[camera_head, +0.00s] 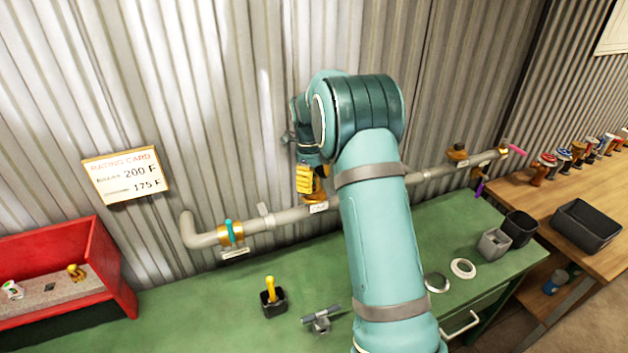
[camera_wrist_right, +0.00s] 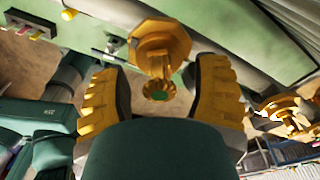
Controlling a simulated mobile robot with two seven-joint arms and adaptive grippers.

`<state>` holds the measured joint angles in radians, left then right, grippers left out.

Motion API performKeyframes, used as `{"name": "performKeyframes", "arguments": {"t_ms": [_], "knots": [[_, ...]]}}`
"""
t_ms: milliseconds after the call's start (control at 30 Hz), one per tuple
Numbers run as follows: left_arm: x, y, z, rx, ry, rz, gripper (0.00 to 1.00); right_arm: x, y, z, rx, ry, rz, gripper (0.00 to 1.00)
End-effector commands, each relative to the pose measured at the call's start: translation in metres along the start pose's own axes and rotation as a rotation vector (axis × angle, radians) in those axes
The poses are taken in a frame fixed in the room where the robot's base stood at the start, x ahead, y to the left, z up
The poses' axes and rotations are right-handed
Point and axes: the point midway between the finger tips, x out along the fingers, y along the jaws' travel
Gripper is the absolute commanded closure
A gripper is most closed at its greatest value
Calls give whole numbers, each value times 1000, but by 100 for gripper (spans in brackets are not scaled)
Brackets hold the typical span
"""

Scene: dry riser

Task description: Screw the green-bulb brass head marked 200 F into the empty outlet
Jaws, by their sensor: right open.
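My right gripper (camera_head: 305,180) is at the grey pipe (camera_head: 285,217) on the wall, over a brass outlet (camera_head: 315,197) with a small white label below it. In the right wrist view the two yellow fingers of my right gripper (camera_wrist_right: 158,78) stand apart. A brass hex-collared fitting (camera_wrist_right: 160,40) with a narrower end showing green lies between them, with gaps at both sides. I cannot tell whether that green is a bulb, and no marking is readable. A brass piece (camera_head: 75,271) lies in the red tray (camera_head: 117,262). My left gripper is not in view.
A rating card (camera_head: 125,175) on the wall reads 200 F and 175 F. The green bench (camera_head: 190,310) holds a black cup (camera_head: 273,304) with a yellow item, a grey tool (camera_head: 320,317) and rings. My arm hides the pipe's middle. Dark bins (camera_head: 520,227) stand right.

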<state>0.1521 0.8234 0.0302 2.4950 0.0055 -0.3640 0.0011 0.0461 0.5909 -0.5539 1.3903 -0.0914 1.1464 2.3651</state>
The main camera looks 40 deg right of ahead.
Motion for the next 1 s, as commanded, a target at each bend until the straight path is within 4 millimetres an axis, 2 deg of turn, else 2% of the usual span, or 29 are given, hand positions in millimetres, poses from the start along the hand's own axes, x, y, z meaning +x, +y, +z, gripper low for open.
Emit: {"name": "performKeyframes", "arguments": {"t_ms": [167, 433, 667, 1000], "knots": [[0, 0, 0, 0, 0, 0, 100, 0, 0, 0, -88, 1, -9, 38], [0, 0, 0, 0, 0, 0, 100, 0, 0, 0, -433, 5, -48, 38], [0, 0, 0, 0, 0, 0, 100, 1, 0, 0, -548, 6, -59, 38], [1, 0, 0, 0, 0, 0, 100, 1, -1, 0, -950, 10, -106, 38]]}}
